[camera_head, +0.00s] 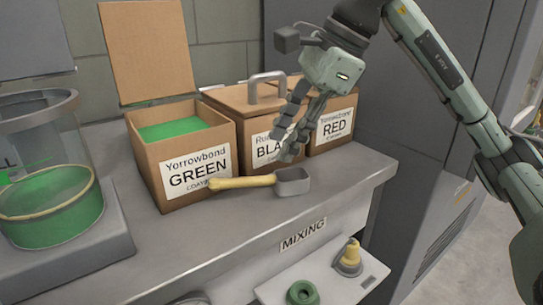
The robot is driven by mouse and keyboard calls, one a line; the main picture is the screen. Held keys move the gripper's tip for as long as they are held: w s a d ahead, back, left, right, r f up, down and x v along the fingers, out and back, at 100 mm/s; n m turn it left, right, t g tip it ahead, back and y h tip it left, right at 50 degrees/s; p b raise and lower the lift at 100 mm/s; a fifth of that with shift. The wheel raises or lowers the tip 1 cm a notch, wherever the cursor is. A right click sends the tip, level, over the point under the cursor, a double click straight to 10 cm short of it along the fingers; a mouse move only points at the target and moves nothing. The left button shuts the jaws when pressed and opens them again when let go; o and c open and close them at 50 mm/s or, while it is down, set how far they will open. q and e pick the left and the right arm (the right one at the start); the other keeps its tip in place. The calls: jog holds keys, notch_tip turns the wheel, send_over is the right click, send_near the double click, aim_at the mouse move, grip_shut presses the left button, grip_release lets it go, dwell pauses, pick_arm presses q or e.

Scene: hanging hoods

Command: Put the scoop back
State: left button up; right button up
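The scoop lies on the grey counter (240,228) in front of the boxes. It has a yellow handle (240,183) pointing left and a grey head (292,182) at the right. My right gripper (284,144) points down in front of the BLACK and RED boxes, above the scoop's head and apart from it. Its fingers look spread, with nothing seen between them. The GREEN box (185,171) stands open with its lid (147,50) raised, green powder (170,128) inside. My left gripper is not in view.
The BLACK box (226,103) is closed by a lid with a grey handle (267,77); the RED box (351,104) is partly hidden by my gripper. A clear container (45,140) with green contents stands left. A lower white shelf (325,284) holds small parts.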

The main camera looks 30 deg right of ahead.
jog(key=v, duration=0.4)
jog(key=shift+r, duration=0.1)
jog(key=shift+c, duration=0.5)
dwell(0.8)
